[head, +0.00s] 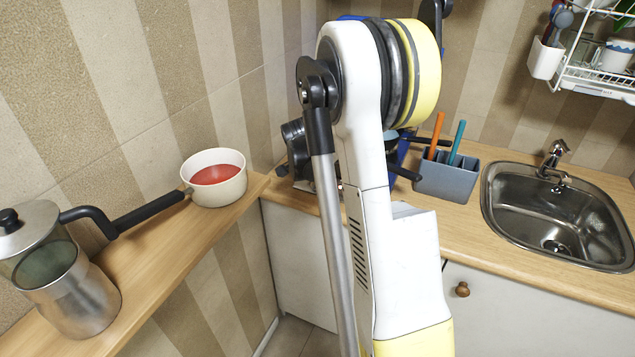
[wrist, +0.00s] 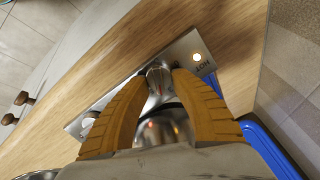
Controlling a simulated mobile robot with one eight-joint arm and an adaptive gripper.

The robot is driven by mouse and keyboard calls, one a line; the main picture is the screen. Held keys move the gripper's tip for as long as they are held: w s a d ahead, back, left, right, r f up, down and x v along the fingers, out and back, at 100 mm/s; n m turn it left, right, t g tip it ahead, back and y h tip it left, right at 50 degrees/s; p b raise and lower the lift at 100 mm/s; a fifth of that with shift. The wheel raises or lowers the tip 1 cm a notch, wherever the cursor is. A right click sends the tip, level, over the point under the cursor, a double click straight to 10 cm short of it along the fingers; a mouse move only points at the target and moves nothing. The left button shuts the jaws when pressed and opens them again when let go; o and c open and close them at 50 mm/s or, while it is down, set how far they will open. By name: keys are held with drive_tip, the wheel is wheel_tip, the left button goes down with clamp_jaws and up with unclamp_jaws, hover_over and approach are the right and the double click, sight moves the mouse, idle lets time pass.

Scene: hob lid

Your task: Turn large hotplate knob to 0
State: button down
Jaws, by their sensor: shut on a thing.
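In the wrist view a metal control panel (wrist: 182,53) lies along the wooden worktop. A small metallic knob (wrist: 157,80) with a reddish mark stands on it, between the tips of my gripper (wrist: 160,76). The gripper's two brown fingers are shut on this knob. Its mark is too small to read as a setting. A light glows beside the word HOT at the panel's upper right end. Another knob (wrist: 90,115) shows partly at the panel's lower left end. In the head view my arm hides the gripper, the panel and most of the hob.
A blue edge (wrist: 265,145) lies right of the gripper in the wrist view. In the head view a grey utensil holder (head: 447,182) and a sink (head: 560,215) are right of my arm. A saucepan (head: 228,190) and a metal pot (head: 85,300) stand on the left shelf.

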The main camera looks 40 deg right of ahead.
drive_tip(key=n, duration=0.5)
drive_tip(key=shift+w+n, duration=0.15)
drive_tip(key=shift+n, duration=0.25)
drive_tip(key=n, duration=0.5)
drive_tip(key=shift+w+a+f+g, duration=0.1)
drive_tip(key=shift+w+a+g, duration=0.1)
drive_tip(key=shift+g, duration=0.1)
drive_tip(key=n, duration=0.6)
drive_tip(key=shift+a+f+n+h, duration=0.1)
drive_tip(key=shift+a+n+h, duration=0.1)
drive_tip(key=shift+n+h, duration=0.15)
drive_tip(key=n, duration=0.5)
drive_tip(key=shift+a+h+b, duration=0.15)
drive_tip(key=shift+h+b, duration=0.1)
drive_tip(key=shift+b, duration=0.1)
drive_tip(key=shift+n, duration=0.35)
drive_tip(key=c, duration=1)
unclamp_jaws()
drive_tip(key=shift+c, duration=0.2)
